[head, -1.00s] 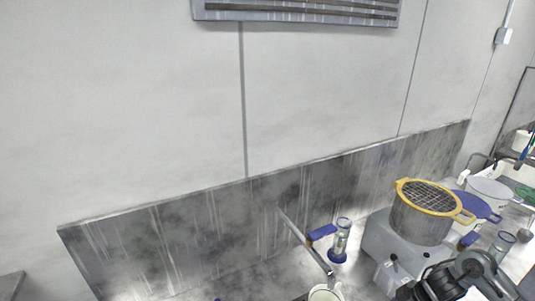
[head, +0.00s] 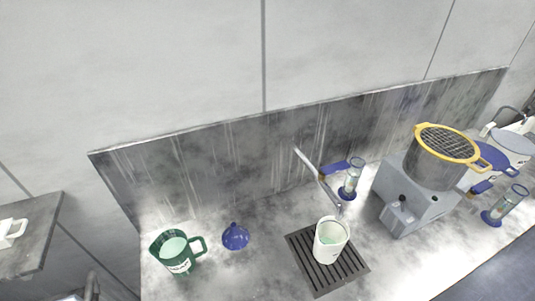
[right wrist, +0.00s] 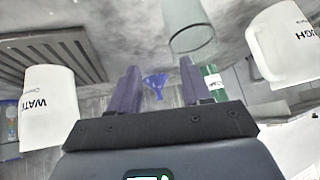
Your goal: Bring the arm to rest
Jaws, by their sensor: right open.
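In the right wrist view, my right gripper (right wrist: 159,82) has its two purple fingers apart, with nothing between the tips. A blue funnel (right wrist: 155,80) shows in the background between the fingers, and a green jug (right wrist: 213,83) is partly hidden by the right-hand finger. A white cup (right wrist: 46,108) with lettering is on the left of that view, and a white mug (right wrist: 285,45) with lettering is on the right. A clear glass vessel (right wrist: 188,25) shows at the top. Neither gripper nor arm shows in the head view.
In the head view, a white cup (head: 330,250) stands on a drain grate (head: 302,244) under a tap (head: 318,178). A green jug (head: 172,262) and blue funnel (head: 236,238) are at left. A grey machine (head: 398,213) bears a yellow-rimmed pot (head: 435,172). The front bench is clear.

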